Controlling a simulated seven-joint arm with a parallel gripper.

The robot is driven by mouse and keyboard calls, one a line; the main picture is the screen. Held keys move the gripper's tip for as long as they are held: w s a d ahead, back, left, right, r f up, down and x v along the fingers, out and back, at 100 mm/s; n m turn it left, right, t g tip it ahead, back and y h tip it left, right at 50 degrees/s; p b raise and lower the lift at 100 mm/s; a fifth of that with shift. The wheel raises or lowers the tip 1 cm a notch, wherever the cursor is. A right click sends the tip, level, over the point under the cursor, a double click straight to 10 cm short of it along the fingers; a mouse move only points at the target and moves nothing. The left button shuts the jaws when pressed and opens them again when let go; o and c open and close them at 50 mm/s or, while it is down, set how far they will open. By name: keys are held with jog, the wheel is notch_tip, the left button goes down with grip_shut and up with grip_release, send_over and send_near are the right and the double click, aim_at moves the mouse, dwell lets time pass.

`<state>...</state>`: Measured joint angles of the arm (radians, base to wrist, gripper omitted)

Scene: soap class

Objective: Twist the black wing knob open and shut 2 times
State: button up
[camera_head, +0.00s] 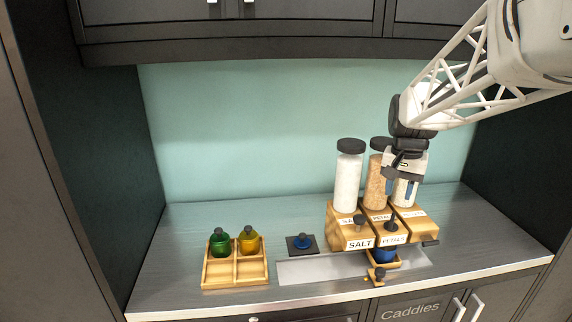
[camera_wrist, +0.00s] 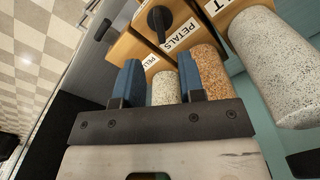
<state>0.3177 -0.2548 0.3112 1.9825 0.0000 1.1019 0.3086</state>
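Black wing knobs show on the fronts of the wooden dispensers. One knob (camera_head: 391,225) is on the block labelled PETALS and also shows in the wrist view (camera_wrist: 159,18). Another knob (camera_head: 359,219) is on the SALT block, and a third (camera_head: 430,242) is low on the right block; it shows in the wrist view (camera_wrist: 103,30). My gripper (camera_head: 399,188) is above and behind the knobs, in front of the jars. In the wrist view its two blue fingers (camera_wrist: 161,72) stand apart with nothing held between them. It touches no knob that I can see.
A white jar (camera_head: 348,182) and a tan jar (camera_head: 376,185) rise from the dispensers. A blue container (camera_head: 385,256) sits under PETALS in a small wooden holder. Green (camera_head: 219,244) and yellow (camera_head: 249,241) bottles stand in a wooden tray (camera_head: 235,283).

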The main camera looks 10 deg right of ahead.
aim_at(393, 216)
jog(key=shift+f, duration=0.25)
dwell(0.4)
jog(key=shift+f, duration=3.8)
grip_shut()
